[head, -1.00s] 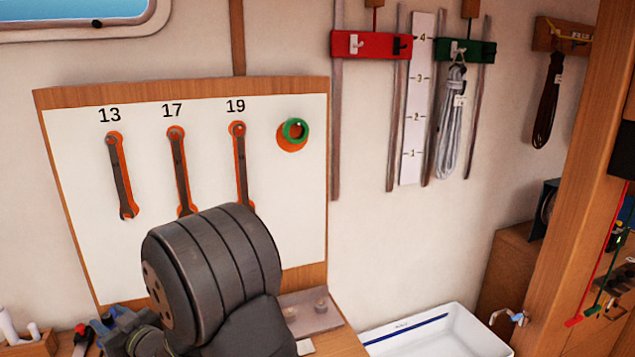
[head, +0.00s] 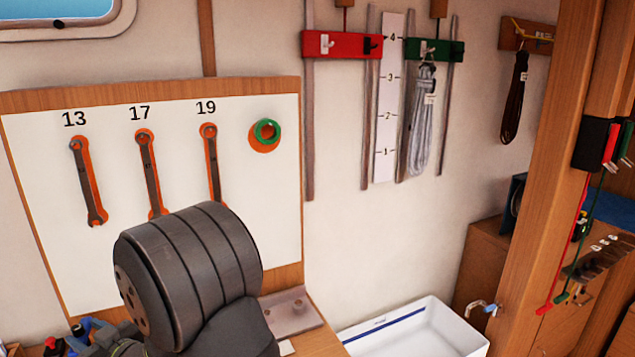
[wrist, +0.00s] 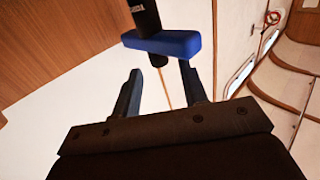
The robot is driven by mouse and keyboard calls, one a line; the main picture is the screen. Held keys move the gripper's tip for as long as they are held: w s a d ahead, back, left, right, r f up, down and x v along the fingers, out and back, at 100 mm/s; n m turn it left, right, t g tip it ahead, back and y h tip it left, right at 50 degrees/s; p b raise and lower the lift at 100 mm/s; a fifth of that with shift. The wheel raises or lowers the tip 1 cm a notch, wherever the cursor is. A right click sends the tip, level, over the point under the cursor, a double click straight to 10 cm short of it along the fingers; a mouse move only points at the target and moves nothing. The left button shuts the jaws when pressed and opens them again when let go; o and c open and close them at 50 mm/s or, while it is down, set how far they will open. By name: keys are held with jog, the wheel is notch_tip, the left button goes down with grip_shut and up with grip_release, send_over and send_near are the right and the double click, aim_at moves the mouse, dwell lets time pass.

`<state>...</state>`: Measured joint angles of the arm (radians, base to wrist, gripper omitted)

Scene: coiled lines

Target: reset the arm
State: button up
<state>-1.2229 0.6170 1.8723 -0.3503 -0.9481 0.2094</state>
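My gripper (wrist: 160,67) shows in the wrist view with its two dark fingers apart and a clear gap between them. A blue bar with a black cylinder (wrist: 162,43) shows just beyond the fingertips; I cannot tell what it is or whether it touches them. A thin tan line runs down from it toward the gap. In the head view my dark arm link stands at the bottom, in front of the white tool board (head: 150,240), and hides the lower ends of two wrenches. My fingers cannot be made out there.
Wrenches hang under 13 (head: 88,180), 17 (head: 151,175) and 19 (head: 211,160). A green ring (head: 267,131) hangs beside them. A red rail (head: 342,45) is empty; a green rail (head: 434,50) holds a grey coil (head: 421,125). A white tray (head: 410,335) is low right, beside a wooden post (head: 545,170).

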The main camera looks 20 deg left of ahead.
aim_at(82, 327)
jog(key=d, duration=1.3)
jog(key=a, duration=1.7)
jog(key=shift+w+a, duration=0.1)
jog(key=shift+a, duration=0.2)
jog(key=shift+w+d+n+g, duration=0.15)
jog(key=shift+n+g, duration=0.25)
jog(key=shift+g, duration=0.2)
jog(key=shift+n+g+h, duration=0.35)
jog(key=shift+n+g, duration=0.8)
jog(key=shift+g, duration=0.6)
jog(key=shift+n+g+h, duration=0.35)
jog(key=shift+n+g, duration=0.8)
jog(key=shift+g, duration=0.6)
jog(key=v, duration=1.6)
jog(key=shift+d, duration=0.35)
